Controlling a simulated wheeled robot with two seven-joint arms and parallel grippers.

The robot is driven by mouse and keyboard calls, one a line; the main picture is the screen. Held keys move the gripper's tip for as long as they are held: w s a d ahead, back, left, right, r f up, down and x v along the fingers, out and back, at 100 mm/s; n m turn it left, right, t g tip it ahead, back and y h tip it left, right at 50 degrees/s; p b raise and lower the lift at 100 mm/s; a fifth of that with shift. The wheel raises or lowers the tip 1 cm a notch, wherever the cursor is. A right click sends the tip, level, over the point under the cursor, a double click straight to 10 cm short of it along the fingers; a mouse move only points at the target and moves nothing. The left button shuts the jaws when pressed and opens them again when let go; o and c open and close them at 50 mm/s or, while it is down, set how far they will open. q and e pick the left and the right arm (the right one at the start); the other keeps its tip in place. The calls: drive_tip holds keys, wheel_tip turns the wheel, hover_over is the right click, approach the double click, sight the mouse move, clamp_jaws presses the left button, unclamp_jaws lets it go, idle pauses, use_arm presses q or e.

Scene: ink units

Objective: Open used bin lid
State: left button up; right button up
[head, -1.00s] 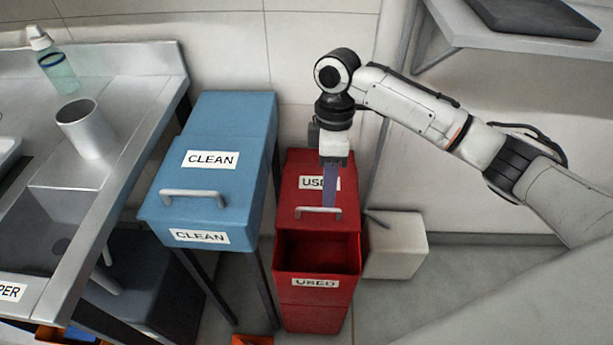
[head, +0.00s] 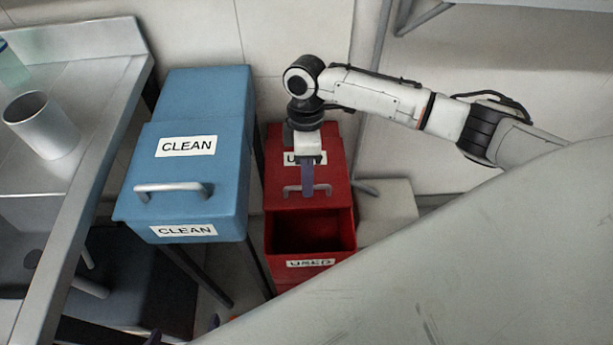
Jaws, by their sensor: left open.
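The red used bin (head: 334,230) stands right of the blue bin. Its front top is open, showing a dark inside. Its red lid (head: 328,165) sits back behind the opening, with a grey handle (head: 292,191) near its front edge and a partly covered label. My right gripper (head: 307,190) comes in from the right and points down over the lid at the handle. A narrow purple strip runs down from it across the handle. Whether this is a finger or a held thing, and whether it touches the handle, I cannot tell. My left gripper is out of view.
The blue clean bin (head: 185,120) stands at left with its lid shut. A steel counter (head: 100,85) with a metal cup (head: 42,125) is farther left. A pale block (head: 390,210) lies right of the red bin. A large grey surface covers the lower right.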

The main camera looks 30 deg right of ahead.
clamp_jaws()
use_arm(q)
drive_tip(key=shift+w+r, duration=0.2)
drive_tip(key=shift+w, duration=0.15)
use_arm(e)
drive_tip(key=shift+w+d, duration=0.3)
drive_tip(key=shift+w, duration=0.3)
drive_tip(key=shift+w+d, duration=0.25)
drive_tip(key=shift+w, duration=0.35)
drive_tip(key=shift+w+d, duration=0.3)
drive_tip(key=shift+w, duration=0.3)
use_arm(q)
drive_tip(key=shift+s+f, duration=0.35)
use_arm(e)
unclamp_jaws()
